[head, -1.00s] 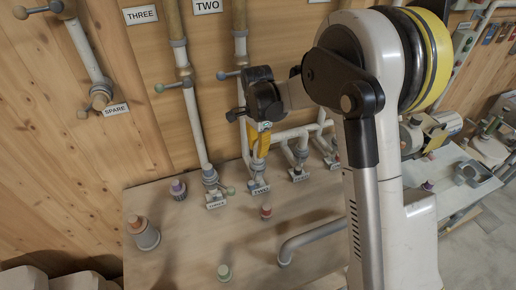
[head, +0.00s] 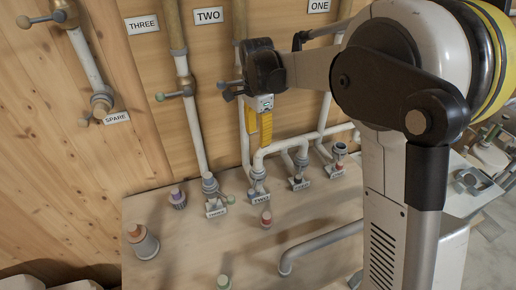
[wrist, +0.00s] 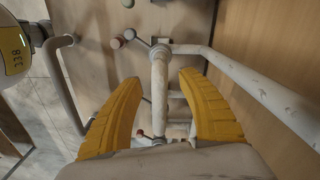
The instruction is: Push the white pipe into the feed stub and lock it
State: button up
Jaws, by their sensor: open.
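My gripper (head: 259,130) is open, with its yellow fingers pointing down in front of the wooden wall. In the wrist view its fingers (wrist: 160,95) are spread on either side of a white pipe (wrist: 160,85). The fingers appear clear of it; I cannot tell how far beyond them it lies. In the head view a white pipe (head: 243,130) stands upright just behind and left of the fingers, partly hidden by the gripper.
Another collar with a lever (head: 210,186) stands left on the bench (head: 185,240). White cross pipes (head: 290,143) and an open-topped stub (head: 340,151) are at right. My arm hides the right side.

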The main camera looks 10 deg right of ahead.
jog(key=shift+r, duration=1.2)
jog(key=shift+s+d, duration=0.1)
jog(key=s+d+n+t+b, duration=0.45)
jog(key=s+n+b, duration=0.25)
jog(key=s, duration=0.7)
jog(key=s+d+f+n+t+b, duration=0.3)
jog(key=s+f+n+b, duration=0.2)
jog(key=s+f, duration=0.4)
jog(key=shift+s+d+n, duration=0.35)
jog(key=shift+s+n, duration=0.35)
jog(key=shift+s, duration=0.35)
